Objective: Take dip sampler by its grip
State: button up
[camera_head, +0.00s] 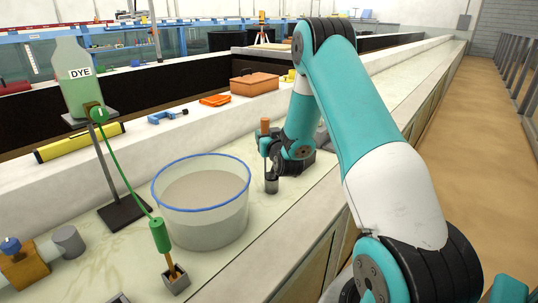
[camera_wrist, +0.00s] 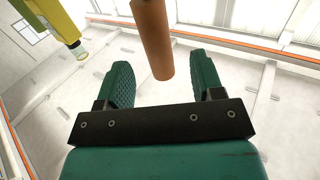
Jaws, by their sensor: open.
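The dip sampler stands upright on the pale ledge in the head view, right of the blue-rimmed bucket. It has an orange-brown grip (camera_head: 265,126), a thin rod and a dark cup (camera_head: 271,184) at the bottom. My wrist is close beside it on the right, and my jaws are hard to make out there. In the wrist view my gripper (camera_wrist: 161,66) is open, its two green fingers apart. A brown cylinder, seemingly the grip (camera_wrist: 153,38), shows in the gap between them, touching neither finger. I cannot tell how deep it lies between them.
The bucket (camera_head: 203,220) stands close left of the sampler. A dye bottle (camera_head: 75,82) on a stand feeds a green tube. An orange-brown box (camera_head: 254,84), an orange tray (camera_head: 214,100) and a blue clamp (camera_head: 167,116) lie on the ledge behind. A yellow object (camera_wrist: 58,22) shows top left.

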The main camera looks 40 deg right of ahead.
aim_at(264, 128)
jog(key=shift+w+d+p, duration=0.3)
jog(key=shift+w+p, duration=0.15)
jog(key=shift+w, duration=0.15)
jog(key=p+x, duration=0.2)
jog(key=x, duration=0.3)
jog(key=shift+f, duration=0.2)
grip_shut()
